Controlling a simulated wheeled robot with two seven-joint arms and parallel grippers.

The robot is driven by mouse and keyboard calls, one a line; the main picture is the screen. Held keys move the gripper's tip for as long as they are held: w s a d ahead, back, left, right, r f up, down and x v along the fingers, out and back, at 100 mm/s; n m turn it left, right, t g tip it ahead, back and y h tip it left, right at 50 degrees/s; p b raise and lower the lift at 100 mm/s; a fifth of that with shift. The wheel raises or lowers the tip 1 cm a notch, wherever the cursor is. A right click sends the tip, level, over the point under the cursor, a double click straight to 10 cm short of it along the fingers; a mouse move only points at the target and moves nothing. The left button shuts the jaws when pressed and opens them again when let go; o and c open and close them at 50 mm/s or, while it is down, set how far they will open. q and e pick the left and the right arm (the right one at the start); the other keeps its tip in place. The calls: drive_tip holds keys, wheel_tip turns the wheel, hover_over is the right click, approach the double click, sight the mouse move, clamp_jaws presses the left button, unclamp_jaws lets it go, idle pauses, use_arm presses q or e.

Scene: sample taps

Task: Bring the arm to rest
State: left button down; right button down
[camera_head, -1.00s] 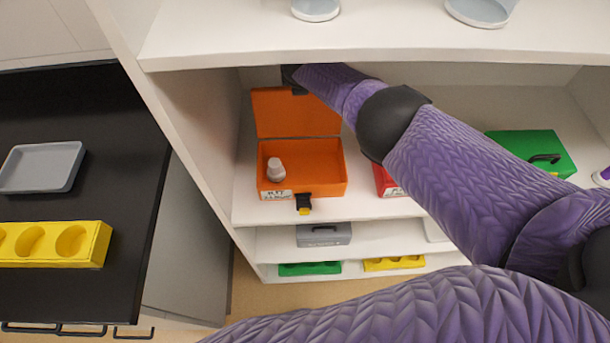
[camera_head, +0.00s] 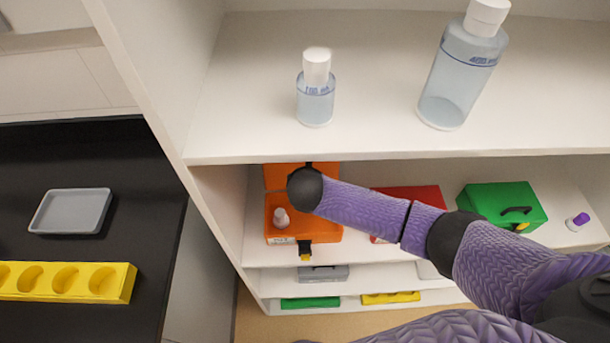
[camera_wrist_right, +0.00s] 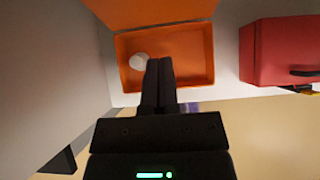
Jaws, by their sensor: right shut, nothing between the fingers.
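My right gripper (camera_wrist_right: 158,64) is shut and empty in the right wrist view. Its fingertips appear in front of the open orange box (camera_wrist_right: 198,87). In the head view my purple right arm reaches in from the right and ends in front of that box (camera_head: 328,234); the gripper cannot be made out there. The box stands on the middle shelf with its lid raised at the back. A small whitish sample (camera_head: 281,218) is inside at the left; it also shows in the right wrist view (camera_wrist_right: 139,61). My left gripper is not in view.
Two clear bottles (camera_head: 316,95) (camera_head: 461,75) stand on the upper shelf (camera_head: 390,158). A red case (camera_head: 412,195) and a green case (camera_head: 503,205) are right of the orange box. A grey tray (camera_head: 70,211) and a yellow rack (camera_head: 65,281) sit on the black counter at left.

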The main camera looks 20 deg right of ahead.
drive_tip(key=s+a+m+g+y, duration=0.25)
drive_tip(key=s+a+m, duration=0.25)
drive_tip(key=s+m, duration=0.65)
drive_tip(key=s+d+r+m+g, duration=0.15)
drive_tip(key=s+d+m, duration=0.35)
drive_tip(key=m, duration=0.5)
drive_tip(key=s+d+r+m, duration=0.3)
drive_tip(key=s+m, duration=0.4)
drive_tip(key=m, duration=0.3)
wheel_tip(320, 180, down, 28)
drive_tip(key=s+g+b, duration=0.2)
drive_tip(key=b, duration=0.9)
drive_tip(key=s+d+f+b, duration=0.1)
drive_tip(key=s+f+b, duration=0.4)
drive_tip(key=f, duration=0.6)
drive_tip(key=s+d+f+g+b, duration=0.1)
drive_tip(key=s+d+f+b, duration=0.1)
drive_tip(key=s+f+b, duration=0.3)
drive_tip(key=s+f+n, duration=0.1)
drive_tip(key=s+f, duration=0.3)
drive_tip(key=f, duration=0.2)
drive_tip(key=shift+s+d+f+h, duration=0.15)
drive_tip(key=shift+d+f+h, duration=0.1)
drive_tip(key=shift+f+h, duration=0.1)
